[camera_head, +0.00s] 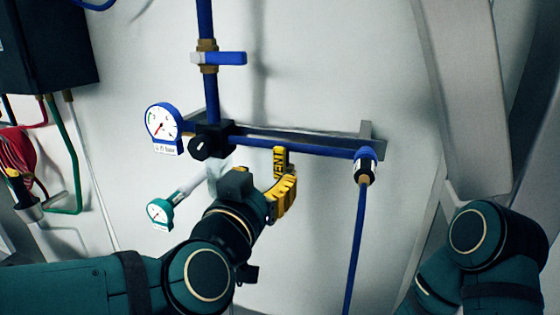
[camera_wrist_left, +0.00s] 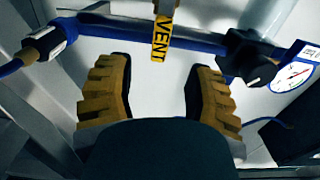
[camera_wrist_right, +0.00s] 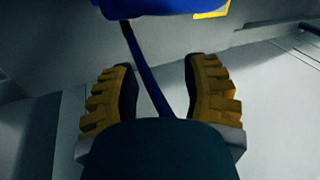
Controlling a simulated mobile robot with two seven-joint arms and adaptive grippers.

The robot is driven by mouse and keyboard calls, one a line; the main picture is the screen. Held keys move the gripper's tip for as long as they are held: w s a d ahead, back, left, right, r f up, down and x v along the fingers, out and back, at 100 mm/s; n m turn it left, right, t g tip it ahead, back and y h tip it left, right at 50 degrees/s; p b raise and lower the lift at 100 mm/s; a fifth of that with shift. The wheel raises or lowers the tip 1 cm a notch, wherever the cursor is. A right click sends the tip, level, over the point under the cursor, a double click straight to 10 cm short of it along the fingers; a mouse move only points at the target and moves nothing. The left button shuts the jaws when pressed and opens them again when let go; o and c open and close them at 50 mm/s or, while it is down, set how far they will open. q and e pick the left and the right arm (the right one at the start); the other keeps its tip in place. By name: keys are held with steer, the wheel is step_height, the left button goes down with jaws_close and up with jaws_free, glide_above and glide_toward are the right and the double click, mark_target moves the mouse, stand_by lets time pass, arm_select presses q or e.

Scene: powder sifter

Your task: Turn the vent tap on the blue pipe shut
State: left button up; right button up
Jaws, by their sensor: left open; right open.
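The blue pipe (camera_head: 290,145) runs level along a grey wall bracket. From it hangs the vent tap's yellow lever with the word VENT (camera_head: 280,160), pointing down, across the pipe. My left gripper (camera_head: 284,182), with yellow fingers, is just below the lever and partly overlaps it in the head view. In the left wrist view the lever (camera_wrist_left: 161,38) lines up between the open fingers (camera_wrist_left: 160,68), its lower end near the tips; contact cannot be told. My right gripper (camera_wrist_right: 160,72) is open and empty in the right wrist view; its fingers are outside the head view.
A gauge (camera_head: 162,128) and black knob (camera_head: 201,146) sit left of the tap. A blue-handled valve (camera_head: 225,58) is above. A green gauge (camera_head: 160,213) is lower left. A blue hose (camera_head: 357,230) hangs at the pipe's right end. Grey beams stand right.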

mark_target(278, 162)
arm_select(q)
steer(key=x, duration=0.8)
jaws_close()
